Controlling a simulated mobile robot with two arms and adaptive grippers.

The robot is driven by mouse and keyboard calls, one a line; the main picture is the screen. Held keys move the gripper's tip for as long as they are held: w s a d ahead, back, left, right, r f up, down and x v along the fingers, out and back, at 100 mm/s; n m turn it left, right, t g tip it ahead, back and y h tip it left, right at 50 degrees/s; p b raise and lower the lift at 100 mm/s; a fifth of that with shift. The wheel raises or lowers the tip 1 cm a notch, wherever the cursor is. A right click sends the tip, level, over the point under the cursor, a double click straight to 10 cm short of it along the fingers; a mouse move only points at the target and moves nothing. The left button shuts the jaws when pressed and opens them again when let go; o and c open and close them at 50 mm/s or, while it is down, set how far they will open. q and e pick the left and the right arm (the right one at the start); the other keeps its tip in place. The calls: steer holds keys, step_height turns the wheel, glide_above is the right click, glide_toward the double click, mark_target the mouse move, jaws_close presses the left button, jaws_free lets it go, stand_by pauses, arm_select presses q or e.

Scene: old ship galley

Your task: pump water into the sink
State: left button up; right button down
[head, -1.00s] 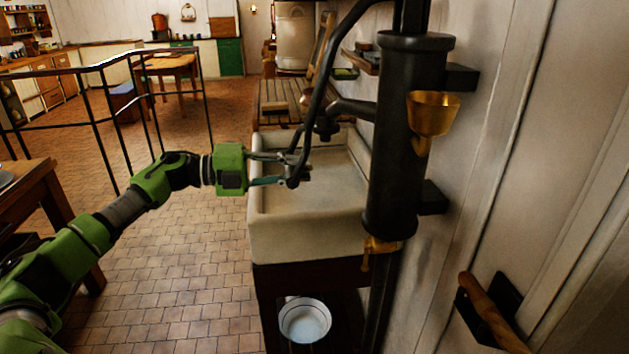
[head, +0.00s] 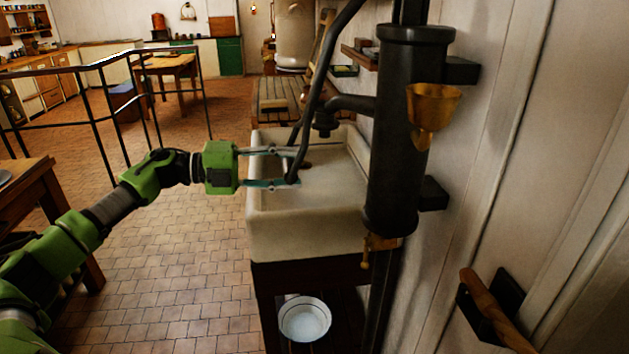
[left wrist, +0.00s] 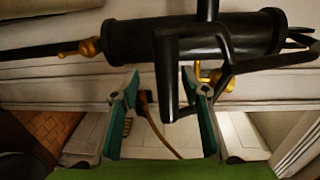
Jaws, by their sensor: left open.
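The black pump (head: 400,135) stands upright on the wall at the right, with its spout (head: 350,103) over the sink. Its long curved handle (head: 312,105) hangs down on the sink side. The pale stone sink (head: 300,238) lies below; I cannot tell whether water is in it. My left gripper (head: 296,168) is open above the sink, its fingertips at the handle's lower end. In the left wrist view the open fingers (left wrist: 163,98) stand apart, with the black handle (left wrist: 165,85) in front of and between them. I cannot tell whether they touch it. My right gripper is out of view.
A brass cup (head: 433,108) sits on the pump's right side. A white basin (head: 305,319) stands under the sink. A wooden lever (head: 492,312) is on the wall at lower right. A railing (head: 100,105) and a table edge (head: 45,185) are left; tiled floor between is free.

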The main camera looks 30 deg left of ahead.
arm_select(q)
steer(key=b+v, duration=0.6)
steer(key=v, duration=0.2)
steer(key=shift+b, duration=0.35)
steer(key=shift+r, duration=0.1)
